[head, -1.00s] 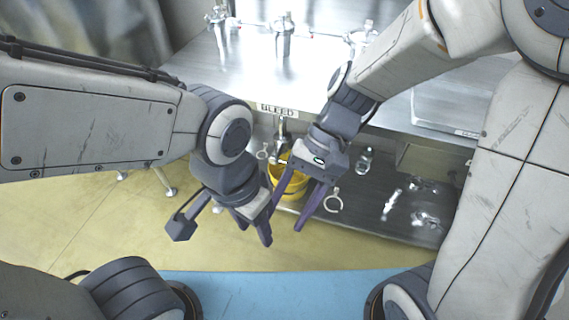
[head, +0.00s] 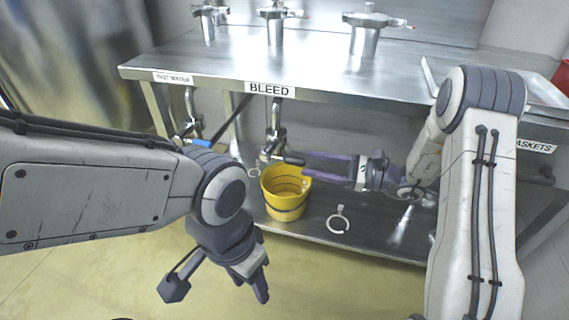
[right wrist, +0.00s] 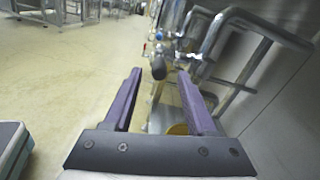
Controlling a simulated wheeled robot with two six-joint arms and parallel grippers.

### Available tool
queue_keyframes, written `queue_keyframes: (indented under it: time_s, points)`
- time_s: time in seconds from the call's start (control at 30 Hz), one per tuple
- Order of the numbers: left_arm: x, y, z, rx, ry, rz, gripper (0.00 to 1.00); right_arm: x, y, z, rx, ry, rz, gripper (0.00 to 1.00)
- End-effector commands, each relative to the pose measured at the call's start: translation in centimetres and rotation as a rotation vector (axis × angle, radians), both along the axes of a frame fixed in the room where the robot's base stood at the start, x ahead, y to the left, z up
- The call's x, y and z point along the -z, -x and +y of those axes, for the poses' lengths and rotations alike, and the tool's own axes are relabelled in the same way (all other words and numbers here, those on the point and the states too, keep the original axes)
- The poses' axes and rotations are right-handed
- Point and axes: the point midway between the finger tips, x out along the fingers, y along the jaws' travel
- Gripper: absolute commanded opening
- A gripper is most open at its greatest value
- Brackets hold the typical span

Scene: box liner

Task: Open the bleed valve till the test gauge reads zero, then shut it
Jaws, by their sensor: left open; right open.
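The bleed valve's pipe (head: 273,128) hangs under the bench edge below the BLEED label (head: 270,89). Its dark handle (head: 291,160) points right, just above the yellow bucket. My right gripper (head: 308,165) is open and level, its purple fingers reaching left to the handle. In the right wrist view, the dark handle end (right wrist: 158,68) shows between the fingertips of this gripper (right wrist: 160,76), a little beyond them; I cannot tell whether they touch. My left gripper (head: 258,284) is open and empty, low in front of the bucket. I cannot make out a test gauge dial.
The yellow bucket (head: 286,194) stands on the lower shelf (head: 300,230) under the valve. A clamp ring (head: 339,222) lies to its right. Another pipe (head: 188,108) with a blue part hangs left of the bleed valve. Metal vessels (head: 366,36) stand on the bench top (head: 320,65).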

Motion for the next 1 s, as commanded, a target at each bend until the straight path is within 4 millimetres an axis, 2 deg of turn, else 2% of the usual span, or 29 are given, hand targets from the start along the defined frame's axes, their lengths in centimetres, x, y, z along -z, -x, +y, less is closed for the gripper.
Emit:
queue_keyframes:
  time_s: [0.03, 0.2, 0.4, 0.57, 0.8, 0.83, 0.97, 1.0]
  points:
    - [0.4, 0.0, 0.0, 0.0, 0.0, 0.0, 0.5, 0.2, -0.2, 1.1, -0.007, 0.002, -0.001, 0.57]
    - [1.1, 0.0, 0.0, 0.0, 0.0, 0.0, 0.5, 0.2, -1.2, 4.3, -0.007, 0.002, -0.001, 0.57]
    - [1.6, 0.0, 0.0, 0.0, 0.0, 0.0, 0.5, 0.1, -2.1, 6.9, -0.007, 0.003, -0.001, 0.57]
    - [1.7, 0.0, 0.0, 0.0, 0.0, 0.0, 0.5, 0.0, -2.4, 7.7, -0.004, 0.003, -0.001, 0.57]
    - [1.7, 0.0, 0.0, 0.0, 0.0, 0.0, 0.5, 0.0, -2.4, 7.7, -0.004, 0.003, 0.0, 0.57]
    - [1.7, 0.0, 0.0, 0.0, 0.0, 0.0, 0.5, 0.0, -2.4, 7.7, -0.004, 0.003, 0.0, 0.53]
    - [1.7, 0.0, 0.0, 0.0, 0.0, 0.0, 0.5, 0.0, -2.4, 7.7, -0.003, 0.003, 0.0, 0.03]
    - [1.7, 0.0, 0.0, 0.0, 0.0, 0.0, 0.5, 0.0, -2.4, 7.7, -0.003, 0.003, 0.0, 0.0]
